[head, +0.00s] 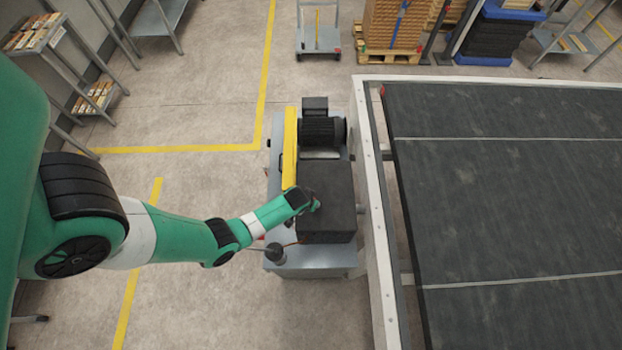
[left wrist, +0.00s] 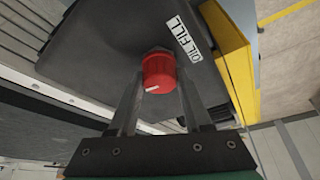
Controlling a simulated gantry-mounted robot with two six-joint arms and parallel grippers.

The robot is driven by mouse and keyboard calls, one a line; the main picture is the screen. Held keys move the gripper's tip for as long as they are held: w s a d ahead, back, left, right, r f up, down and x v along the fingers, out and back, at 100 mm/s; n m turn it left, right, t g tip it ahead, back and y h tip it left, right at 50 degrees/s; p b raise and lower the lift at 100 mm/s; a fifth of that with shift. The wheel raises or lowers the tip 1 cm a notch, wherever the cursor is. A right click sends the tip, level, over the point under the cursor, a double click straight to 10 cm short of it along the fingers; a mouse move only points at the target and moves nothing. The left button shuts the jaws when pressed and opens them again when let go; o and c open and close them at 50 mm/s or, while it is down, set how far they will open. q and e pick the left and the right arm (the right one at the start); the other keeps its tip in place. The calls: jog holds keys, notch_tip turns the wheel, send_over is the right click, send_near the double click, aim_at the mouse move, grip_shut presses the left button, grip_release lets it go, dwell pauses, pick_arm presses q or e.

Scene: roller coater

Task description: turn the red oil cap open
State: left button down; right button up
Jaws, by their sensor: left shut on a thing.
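The red oil cap (left wrist: 159,73) has a white mark on its face. It sits on the dark gearbox housing (left wrist: 95,45), beside a white "OIL FILL" label (left wrist: 184,36). My left gripper (left wrist: 158,88) has one finger on each side of the cap and is shut on it. In the head view my left arm reaches in from the left, and my left gripper (head: 314,204) is at the left part of the dark housing (head: 332,185). The cap is mostly hidden there. My right gripper is not in view.
A yellow guard (head: 290,148) runs along the housing's left side, with a motor (head: 318,131) behind. The large dark conveyor (head: 500,180) with a pale frame stands close on the right. The floor left of the machine is clear.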

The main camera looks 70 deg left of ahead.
pick_arm(q)
jog(key=shift+n+g, duration=0.4)
jog(key=shift+n, duration=0.8)
jog(key=shift+c, duration=1.7)
grip_release()
